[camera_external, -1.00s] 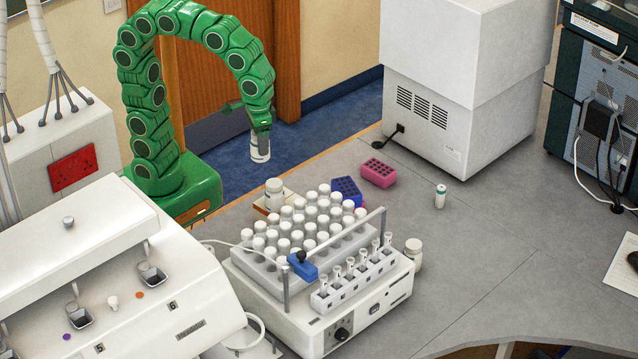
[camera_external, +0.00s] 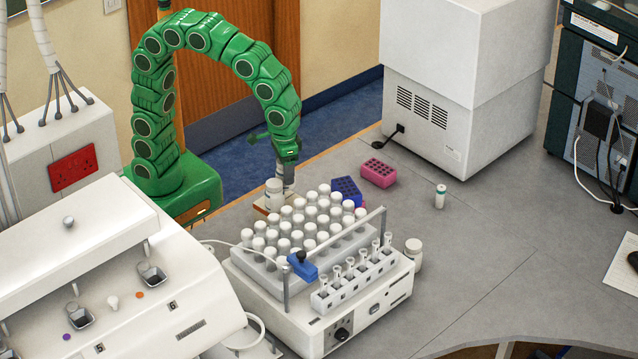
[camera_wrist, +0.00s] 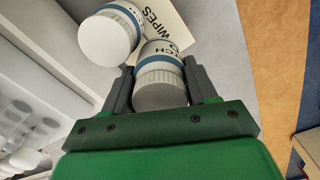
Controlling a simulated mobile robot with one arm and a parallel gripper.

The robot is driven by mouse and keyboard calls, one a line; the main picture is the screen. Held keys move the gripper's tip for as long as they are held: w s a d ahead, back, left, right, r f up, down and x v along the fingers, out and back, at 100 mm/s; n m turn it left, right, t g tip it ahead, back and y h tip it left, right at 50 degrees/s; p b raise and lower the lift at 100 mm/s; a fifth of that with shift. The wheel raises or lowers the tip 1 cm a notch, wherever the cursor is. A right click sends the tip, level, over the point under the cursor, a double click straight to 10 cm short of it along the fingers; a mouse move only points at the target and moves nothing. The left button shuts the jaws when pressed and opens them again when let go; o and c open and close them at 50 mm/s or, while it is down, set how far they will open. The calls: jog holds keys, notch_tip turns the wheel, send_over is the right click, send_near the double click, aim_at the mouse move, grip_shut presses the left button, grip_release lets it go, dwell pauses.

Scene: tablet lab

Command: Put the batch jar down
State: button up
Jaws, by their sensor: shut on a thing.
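The batch jar (camera_wrist: 160,73), white with a blue-grey band and part of its label reading "TCH", is between the two dark fingers of my gripper (camera_wrist: 157,80). In the external view my gripper (camera_external: 287,160) points down at the back left of the bench, with the jar mostly hidden below it. I cannot tell whether the jar's base touches anything. A second white jar (camera_wrist: 108,38) stands close beside it, left in the wrist view. In the external view this second jar (camera_external: 273,193) stands just left and in front of the held jar.
A flat pack marked "WIPES" (camera_wrist: 172,24) lies under or beside the jars. A rack of white-capped vials (camera_external: 300,228) on a white instrument stands in front. Blue (camera_external: 346,190) and pink (camera_external: 379,172) racks are to the right. The bench (camera_external: 470,240) further right is largely clear.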

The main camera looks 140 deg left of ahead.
jog(key=shift+w+f, duration=0.15)
jog(key=shift+f, duration=1.5)
jog(key=shift+f, duration=0.1)
jog(key=o, duration=1.1)
notch_tip(320, 180, up, 12)
jog(key=shift+r, duration=0.15)
